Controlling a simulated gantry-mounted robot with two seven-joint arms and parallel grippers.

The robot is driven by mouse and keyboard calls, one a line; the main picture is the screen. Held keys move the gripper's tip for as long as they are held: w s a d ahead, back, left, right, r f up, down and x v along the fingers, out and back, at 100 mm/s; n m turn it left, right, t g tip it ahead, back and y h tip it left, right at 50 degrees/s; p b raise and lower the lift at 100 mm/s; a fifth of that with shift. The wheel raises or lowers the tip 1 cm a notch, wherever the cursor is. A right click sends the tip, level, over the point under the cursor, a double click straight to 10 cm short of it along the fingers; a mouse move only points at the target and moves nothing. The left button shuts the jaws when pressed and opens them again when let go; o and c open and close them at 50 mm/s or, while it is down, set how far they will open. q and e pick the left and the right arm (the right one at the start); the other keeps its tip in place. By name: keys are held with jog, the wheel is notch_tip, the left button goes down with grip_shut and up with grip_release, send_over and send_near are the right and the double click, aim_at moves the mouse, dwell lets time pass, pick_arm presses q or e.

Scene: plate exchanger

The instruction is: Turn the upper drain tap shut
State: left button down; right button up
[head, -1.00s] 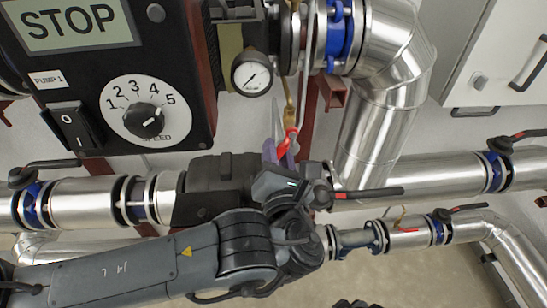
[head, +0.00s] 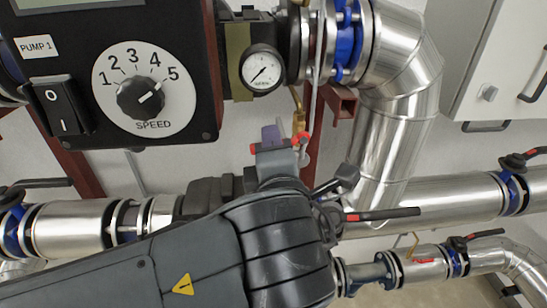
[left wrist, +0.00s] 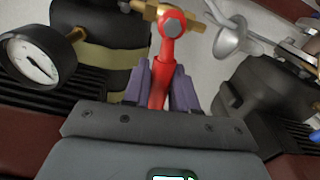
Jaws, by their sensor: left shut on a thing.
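The upper drain tap is a small brass valve (head: 298,120) with a red lever (head: 303,139), below the round gauge in the head view. My left gripper (head: 272,138) has purple fingers and is at the lever. A red end shows on its left side and red shows on its right by the valve, so the lever lies nearly level across the picture. In the left wrist view the red lever (left wrist: 161,78) runs between the purple fingers (left wrist: 162,92) up to the brass body (left wrist: 150,10). The fingers are shut on it. My right gripper is out of view.
A black control box (head: 110,70) with a speed dial stands left of the tap. A pressure gauge (head: 262,69) is just above. A shiny elbow pipe (head: 395,120) is close on the right. A red-tipped black lever (head: 382,214) sticks out below right.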

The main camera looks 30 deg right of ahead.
pick_arm(q)
jog(key=shift+r+m, duration=0.35)
jog(key=shift+m, duration=0.35)
jog(key=c, duration=1)
grip_release()
jog(key=shift+s, duration=0.1)
